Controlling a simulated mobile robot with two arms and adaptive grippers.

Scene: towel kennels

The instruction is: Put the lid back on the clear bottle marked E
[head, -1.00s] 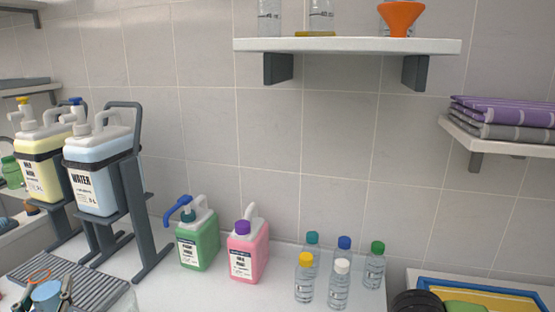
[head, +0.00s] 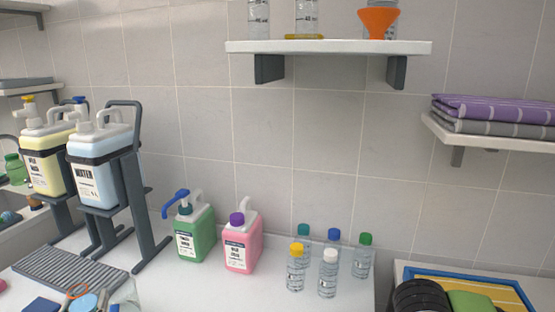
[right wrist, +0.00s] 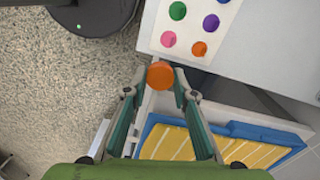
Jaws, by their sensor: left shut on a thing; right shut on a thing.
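My right gripper (right wrist: 160,82) is shut on an orange lid (right wrist: 160,75), held between its fingertips in the right wrist view. Several clear bottles (head: 295,277) with yellow, white, teal, blue and green lids stand on the counter. No letter E can be read.
A green jug (head: 195,240) and a pink jug (head: 241,252) stand on the white counter (head: 200,285). Two large dispensers stand at the left. A blue tray (right wrist: 150,137) with a yellow striped cloth lies under the right gripper. A card with coloured dots (right wrist: 195,30) lies beyond it.

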